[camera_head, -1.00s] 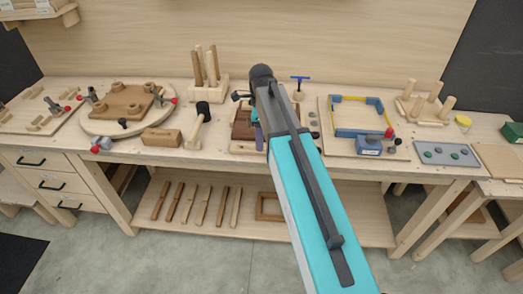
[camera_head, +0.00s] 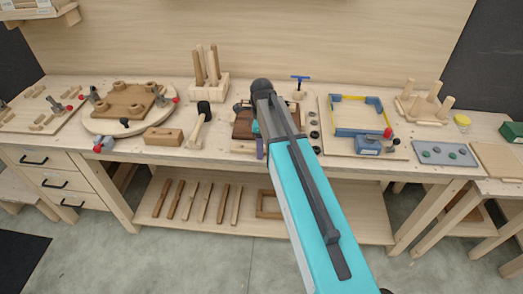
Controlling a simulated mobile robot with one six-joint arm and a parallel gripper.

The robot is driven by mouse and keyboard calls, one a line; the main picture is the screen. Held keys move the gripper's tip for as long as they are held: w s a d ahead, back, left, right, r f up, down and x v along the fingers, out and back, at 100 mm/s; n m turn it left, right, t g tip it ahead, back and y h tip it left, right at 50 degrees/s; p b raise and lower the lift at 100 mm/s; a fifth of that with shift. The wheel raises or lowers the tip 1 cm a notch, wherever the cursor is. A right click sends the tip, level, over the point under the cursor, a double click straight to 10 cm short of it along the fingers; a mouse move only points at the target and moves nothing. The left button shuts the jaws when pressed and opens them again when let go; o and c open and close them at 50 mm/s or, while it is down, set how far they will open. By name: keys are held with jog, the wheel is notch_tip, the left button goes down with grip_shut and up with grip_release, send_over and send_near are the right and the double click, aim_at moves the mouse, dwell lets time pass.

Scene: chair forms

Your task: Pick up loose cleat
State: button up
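I cannot tell for certain which piece is the loose cleat. Several small wooden strips (camera_head: 38,119) lie on the board at the far left of the bench. A dark brown wooden piece (camera_head: 243,124) sits on a pale board at the middle of the bench, partly covered by my arm. My gripper (camera_head: 260,148) is mostly hidden behind my teal arm over this spot. Only a small purple part and a bit of teal show at the arm's left side. I cannot see its fingertips or whether anything is between them.
A round board with a brown plate (camera_head: 129,101) and clamps stands at left. A wooden block (camera_head: 163,137) and a mallet (camera_head: 198,127) lie nearer. A blue-and-yellow frame (camera_head: 357,116) is right of my arm. Several wooden strips (camera_head: 203,203) lie on the lower shelf.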

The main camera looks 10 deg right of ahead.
jog(key=c, duration=1.2)
jog(key=shift+r, duration=0.25)
jog(key=shift+r+b, duration=0.85)
jog(key=shift+r, duration=0.45)
jog(key=shift+s+a+r, duration=0.1)
jog(key=shift+s+r, duration=0.05)
jog(key=shift+r, duration=0.1)
jog(key=s+a+b, duration=0.1)
jog(key=s, duration=0.4)
jog(key=s+a+r+b, duration=0.1)
jog(key=s+a, duration=0.1)
jog(key=s, duration=0.3)
jog(key=s+a+b, duration=0.1)
jog(key=s+b, duration=0.1)
jog(key=s, duration=0.3)
jog(key=shift+a+r, duration=0.25)
jog(key=shift+a, duration=0.15)
